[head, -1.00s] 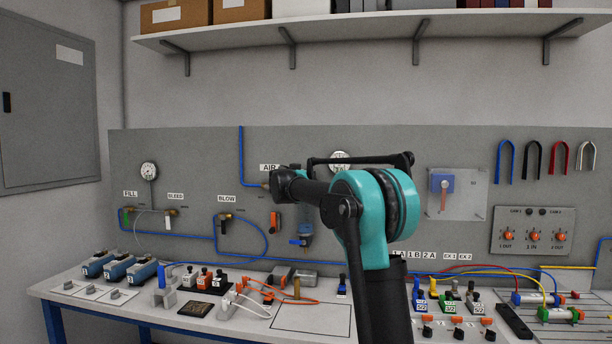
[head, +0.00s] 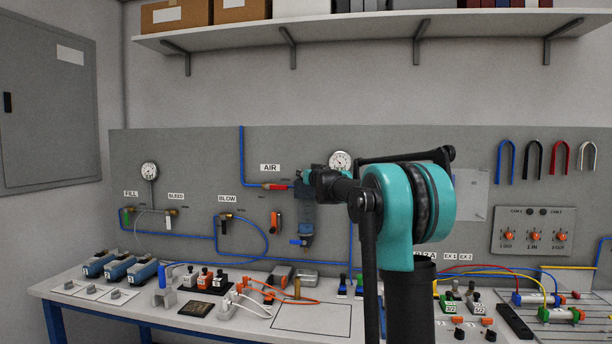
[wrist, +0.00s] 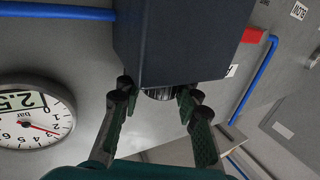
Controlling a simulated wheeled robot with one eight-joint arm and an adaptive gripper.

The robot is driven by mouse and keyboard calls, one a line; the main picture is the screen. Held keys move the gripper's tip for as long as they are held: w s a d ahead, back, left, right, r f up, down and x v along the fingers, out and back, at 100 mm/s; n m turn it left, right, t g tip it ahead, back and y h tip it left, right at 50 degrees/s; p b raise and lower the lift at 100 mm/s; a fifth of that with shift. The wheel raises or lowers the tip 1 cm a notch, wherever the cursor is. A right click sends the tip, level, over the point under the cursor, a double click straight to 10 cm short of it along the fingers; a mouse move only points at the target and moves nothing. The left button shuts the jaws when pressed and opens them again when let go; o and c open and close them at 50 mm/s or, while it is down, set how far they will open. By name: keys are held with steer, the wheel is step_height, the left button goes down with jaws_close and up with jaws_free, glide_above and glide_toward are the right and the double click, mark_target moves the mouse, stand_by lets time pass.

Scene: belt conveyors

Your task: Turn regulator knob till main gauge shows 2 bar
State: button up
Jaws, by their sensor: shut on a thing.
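The regulator (head: 305,216) with its translucent blue bowl hangs on the grey wall panel, partly behind my arm. In the wrist view its dark square body (wrist: 185,40) fills the top middle. Under that body, the dark ridged knob (wrist: 160,94) sits between the green fingertips of my gripper (wrist: 157,100), which is shut on it. In the head view my gripper (head: 305,177) is small at the regulator's top. The main gauge (head: 340,160) is right of it. In the wrist view the gauge (wrist: 35,112) has a red needle and a digital window that seems to read 2.5, with its left side cut off.
A red-handled valve (head: 275,186) under the AIR label lies just left of my gripper. An orange lever valve (head: 275,222) and blue tubing are on the panel below. The bench (head: 190,322) holds many small fittings. A shelf (head: 360,30) runs above.

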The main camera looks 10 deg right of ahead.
steer(key=shift+n+y, duration=0.3)
steer(key=shift+y, duration=0.2)
steer(key=o, duration=1.2)
steer(key=shift+o, duration=0.2)
steer(key=shift+h, duration=0.3)
